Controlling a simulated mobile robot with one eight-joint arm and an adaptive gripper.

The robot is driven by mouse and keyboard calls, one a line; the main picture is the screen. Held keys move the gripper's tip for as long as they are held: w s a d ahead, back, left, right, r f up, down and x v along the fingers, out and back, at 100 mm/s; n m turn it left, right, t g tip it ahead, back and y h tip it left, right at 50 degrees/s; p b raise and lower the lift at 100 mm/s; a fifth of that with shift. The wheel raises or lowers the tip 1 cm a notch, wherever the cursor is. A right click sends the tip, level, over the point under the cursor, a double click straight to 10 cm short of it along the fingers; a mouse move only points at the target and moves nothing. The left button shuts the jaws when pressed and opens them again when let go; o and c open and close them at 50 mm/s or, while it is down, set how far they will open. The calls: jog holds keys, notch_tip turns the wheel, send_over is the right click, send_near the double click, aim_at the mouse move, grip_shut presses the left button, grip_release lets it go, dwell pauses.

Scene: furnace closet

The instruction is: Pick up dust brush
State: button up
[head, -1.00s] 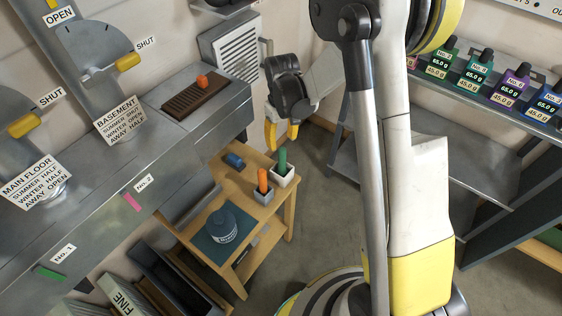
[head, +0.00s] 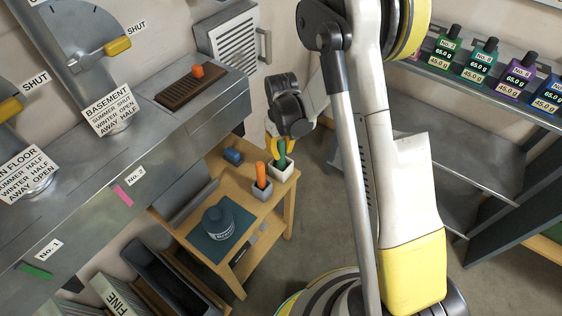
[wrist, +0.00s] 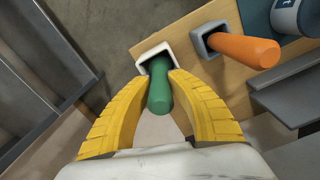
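A green handle (head: 282,154) stands in a white square cup (head: 283,172) on a small wooden table. An orange handle (head: 261,175) stands in a second cup (head: 262,190) beside it. Only the handles show, so I cannot tell which is the dust brush. My gripper (head: 276,150) is over the green handle with its yellow fingers pointing down. In the wrist view, the green handle (wrist: 159,91) lies between the open fingers, near their tips by the cup rim. Firm contact is not visible. The orange handle (wrist: 243,49) is to the right.
The wooden table (head: 199,245) also holds a blue-grey jar (head: 218,223) on a dark mat and a small blue object (head: 233,156). A grey metal duct (head: 180,140) stands left of it. A shelf with several coloured bottles (head: 480,60) is at right.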

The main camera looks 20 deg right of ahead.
grip_shut()
jog(key=shift+r, duration=0.1)
notch_tip(320, 180, up, 10)
jog(key=p, duration=0.4)
jog(key=shift+o, duration=1)
grip_release()
grip_shut()
